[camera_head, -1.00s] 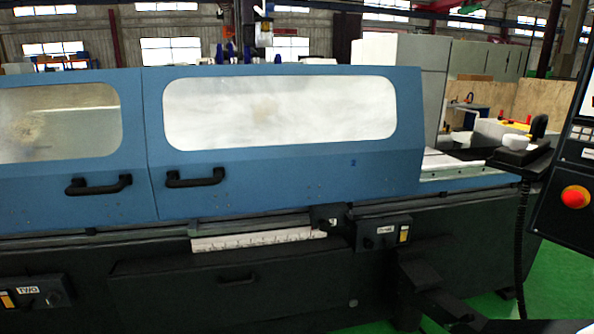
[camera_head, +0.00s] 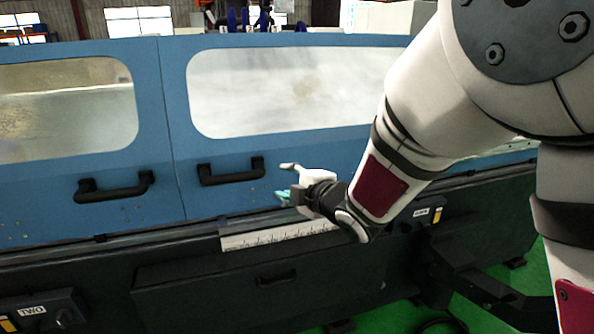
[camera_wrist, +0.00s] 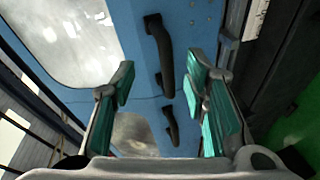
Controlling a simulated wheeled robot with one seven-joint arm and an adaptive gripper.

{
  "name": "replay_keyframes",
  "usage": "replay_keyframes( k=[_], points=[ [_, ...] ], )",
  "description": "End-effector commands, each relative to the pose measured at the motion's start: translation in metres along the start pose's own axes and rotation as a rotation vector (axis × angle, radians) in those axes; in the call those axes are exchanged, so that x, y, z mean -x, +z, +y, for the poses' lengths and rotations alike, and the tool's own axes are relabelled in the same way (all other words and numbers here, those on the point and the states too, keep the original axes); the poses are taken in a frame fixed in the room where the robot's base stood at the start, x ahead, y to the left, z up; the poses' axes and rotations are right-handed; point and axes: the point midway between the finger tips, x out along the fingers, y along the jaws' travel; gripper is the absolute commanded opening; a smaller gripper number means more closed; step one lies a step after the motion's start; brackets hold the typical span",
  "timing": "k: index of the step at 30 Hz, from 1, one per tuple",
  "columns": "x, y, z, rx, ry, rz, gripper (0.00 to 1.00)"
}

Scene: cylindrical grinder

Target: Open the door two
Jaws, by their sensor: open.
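The machine's left blue door (camera_head: 75,190) has a window and a black bar handle (camera_head: 115,187); the box below it reads TWO (camera_head: 45,311). The right blue door (camera_head: 300,155) has its own black handle (camera_head: 232,171). Both doors look closed, meeting at a vertical seam. My gripper (camera_head: 287,180) is open and empty, just right of the right handle, with no contact visible. In the wrist view, the right door's handle (camera_wrist: 158,50) and the left door's handle (camera_wrist: 171,125) show between the spread teal-padded fingers (camera_wrist: 161,85).
A ruled white strip (camera_head: 275,238) runs below the right door. A dark drawer front (camera_head: 250,280) is under it, and a labelled control box (camera_head: 425,214) is behind my arm. Green floor (camera_head: 385,318) shows at lower right. My arm hides part of the right door.

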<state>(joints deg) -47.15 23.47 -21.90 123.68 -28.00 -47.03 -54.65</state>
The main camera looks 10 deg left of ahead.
Motion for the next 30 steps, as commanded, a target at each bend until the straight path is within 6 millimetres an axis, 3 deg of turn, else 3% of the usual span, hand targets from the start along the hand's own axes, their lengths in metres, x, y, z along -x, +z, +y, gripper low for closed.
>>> replay_keyframes(
  k=[3,7,14,30],
  points=[
    [-0.019,-0.033,-0.015,0.101,0.024,0.101,0.41],
    [-0.027,-0.050,-0.022,0.152,0.042,0.153,0.41],
    [-0.051,-0.056,-0.022,0.161,0.047,0.162,0.41],
    [-0.147,-0.071,-0.018,0.157,0.047,0.160,0.41]
  ],
)
